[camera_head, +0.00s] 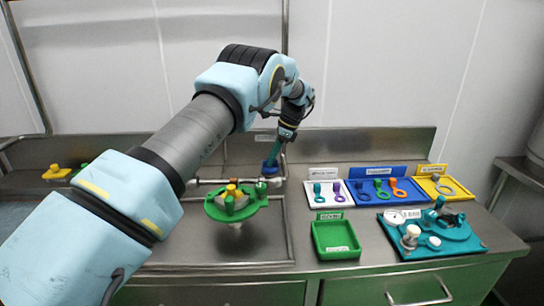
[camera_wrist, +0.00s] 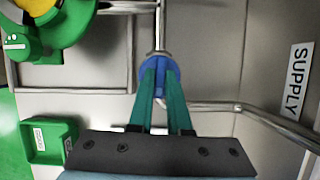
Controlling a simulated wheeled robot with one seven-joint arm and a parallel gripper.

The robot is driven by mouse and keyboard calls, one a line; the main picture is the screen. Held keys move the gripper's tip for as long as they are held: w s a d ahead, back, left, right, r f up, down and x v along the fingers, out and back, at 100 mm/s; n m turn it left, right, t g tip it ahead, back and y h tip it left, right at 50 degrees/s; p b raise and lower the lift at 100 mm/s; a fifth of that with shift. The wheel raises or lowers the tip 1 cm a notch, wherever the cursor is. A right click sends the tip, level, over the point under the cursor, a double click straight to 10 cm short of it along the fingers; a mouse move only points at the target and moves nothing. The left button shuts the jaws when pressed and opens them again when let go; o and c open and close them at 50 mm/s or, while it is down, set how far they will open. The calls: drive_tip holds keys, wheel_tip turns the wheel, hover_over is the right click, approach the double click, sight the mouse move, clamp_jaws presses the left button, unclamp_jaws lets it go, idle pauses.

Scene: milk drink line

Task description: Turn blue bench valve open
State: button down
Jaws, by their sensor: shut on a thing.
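The blue bench valve (camera_wrist: 172,70) has a round blue handle on a metal pipe. In the wrist view it sits between the tips of my gripper's green fingers (camera_wrist: 160,82). My gripper is shut on it, and the fingers hide part of the handle. In the head view the blue handle (camera_head: 270,168) shows just below my gripper (camera_head: 272,154), at the back of the steel bench. A "SUPPLY" label (camera_wrist: 298,80) is on the surface to the right in the wrist view.
A green round fixture with a yellow knob (camera_head: 235,201) stands left of the valve. A green tray (camera_head: 335,240), white, blue and yellow trays of coloured parts (camera_head: 377,205) and a teal fixture (camera_head: 432,236) lie to the right. Metal piping (camera_head: 208,182) runs beside the valve.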

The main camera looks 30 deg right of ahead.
drive_tip(key=shift+n, duration=0.5)
drive_tip(key=c, duration=0.9)
unclamp_jaws()
drive_tip(key=shift+o, duration=0.2)
drive_tip(key=b+v, duration=0.1)
drive_tip(key=v, duration=0.9)
drive_tip(key=shift+d+r, duration=0.2)
drive_tip(key=shift+r, duration=0.15)
drive_tip(key=shift+w, duration=0.15)
